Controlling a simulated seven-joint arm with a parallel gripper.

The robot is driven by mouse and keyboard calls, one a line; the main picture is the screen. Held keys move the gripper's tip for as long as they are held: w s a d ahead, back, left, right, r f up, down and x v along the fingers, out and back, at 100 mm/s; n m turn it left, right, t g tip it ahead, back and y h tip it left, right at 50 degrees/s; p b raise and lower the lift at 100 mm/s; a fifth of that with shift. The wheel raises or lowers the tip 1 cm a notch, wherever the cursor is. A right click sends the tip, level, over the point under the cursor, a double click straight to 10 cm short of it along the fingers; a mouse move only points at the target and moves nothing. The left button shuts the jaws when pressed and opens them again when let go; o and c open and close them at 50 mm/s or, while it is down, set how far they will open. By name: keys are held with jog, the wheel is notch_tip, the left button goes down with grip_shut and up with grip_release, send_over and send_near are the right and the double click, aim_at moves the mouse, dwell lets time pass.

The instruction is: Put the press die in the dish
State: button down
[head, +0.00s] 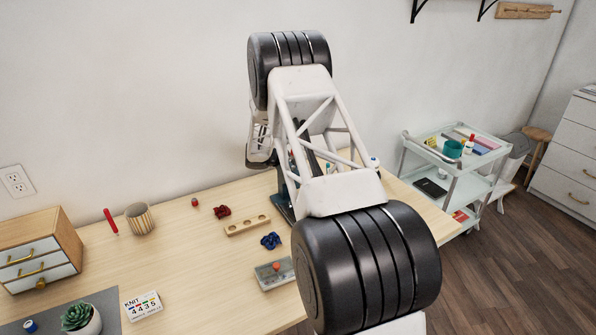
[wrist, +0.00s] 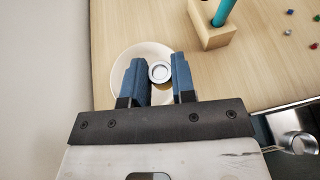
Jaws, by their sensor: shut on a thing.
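In the wrist view my gripper (wrist: 158,66) has blue fingers, one on each side of a small round silvery piece with a pale centre, which I take for the press die (wrist: 160,72). It is shut on that piece. The cream round dish (wrist: 122,62) lies behind and below the fingers, and the die appears over its inside. I cannot tell whether the die touches the dish floor. The fingers cover part of the dish. In the head view my arm hides the gripper, the die and the dish.
A wooden block (wrist: 212,32) with a teal rod stands close to the dish in the wrist view. In the head view a holed wooden strip (head: 247,226), a red cluster (head: 222,211), a blue cluster (head: 270,240) and a grey box (head: 272,275) lie on the table (head: 185,260).

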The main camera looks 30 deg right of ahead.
jog(key=shift+f, duration=1.9)
jog(key=shift+f, duration=0.15)
jog(key=c, duration=0.9)
grip_release()
jog(key=shift+c, duration=0.2)
jog(key=shift+a+r, duration=0.15)
jog(key=shift+r, duration=0.1)
jog(key=v, duration=1.1)
jog(key=shift+a, duration=0.3)
jog(key=shift+r, duration=0.1)
